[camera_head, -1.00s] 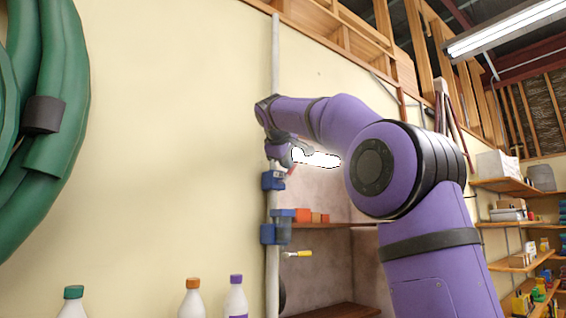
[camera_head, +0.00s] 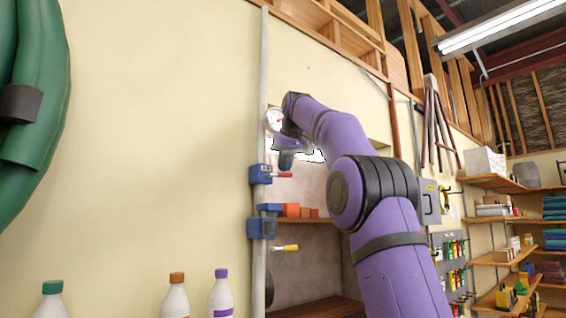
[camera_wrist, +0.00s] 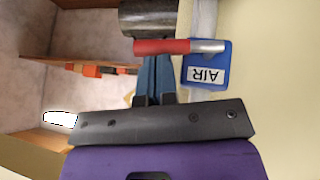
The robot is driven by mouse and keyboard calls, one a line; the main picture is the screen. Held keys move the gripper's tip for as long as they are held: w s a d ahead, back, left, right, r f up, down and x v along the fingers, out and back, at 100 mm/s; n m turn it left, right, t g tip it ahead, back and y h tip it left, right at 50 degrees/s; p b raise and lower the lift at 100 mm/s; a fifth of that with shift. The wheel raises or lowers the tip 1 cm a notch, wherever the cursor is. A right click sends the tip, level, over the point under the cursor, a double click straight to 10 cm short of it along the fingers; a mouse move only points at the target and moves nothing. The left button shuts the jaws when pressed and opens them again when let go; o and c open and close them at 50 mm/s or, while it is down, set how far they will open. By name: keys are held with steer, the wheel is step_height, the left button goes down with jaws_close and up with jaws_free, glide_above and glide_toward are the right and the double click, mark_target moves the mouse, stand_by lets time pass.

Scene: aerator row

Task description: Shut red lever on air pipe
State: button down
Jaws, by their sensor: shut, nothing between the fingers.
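The red lever (camera_head: 283,175) sticks out to the right from the upper blue valve block (camera_head: 261,174) on the upright pale pipe (camera_head: 259,200). It lies level, across the pipe. In the wrist view, which is upside down, the red lever (camera_wrist: 162,47) runs left from its metal stem at the blue block marked AIR (camera_wrist: 205,70). My gripper (camera_wrist: 155,70) is shut and empty, its blue fingertips close beside the lever. The head view shows my gripper (camera_head: 286,162) just above the lever; whether they touch I cannot tell.
A lower blue block (camera_head: 262,228) with a yellow lever (camera_head: 285,248) sits on the same pipe. A round gauge (camera_head: 275,119) is above. Shelves with orange boxes (camera_head: 291,210) stand behind. Bottles (camera_head: 175,300) are at the bottom, a green hose (camera_head: 35,120) at left.

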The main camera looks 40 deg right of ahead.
steer(key=shift+d+f, duration=0.2)
stand_by(0.3)
stand_by(0.3)
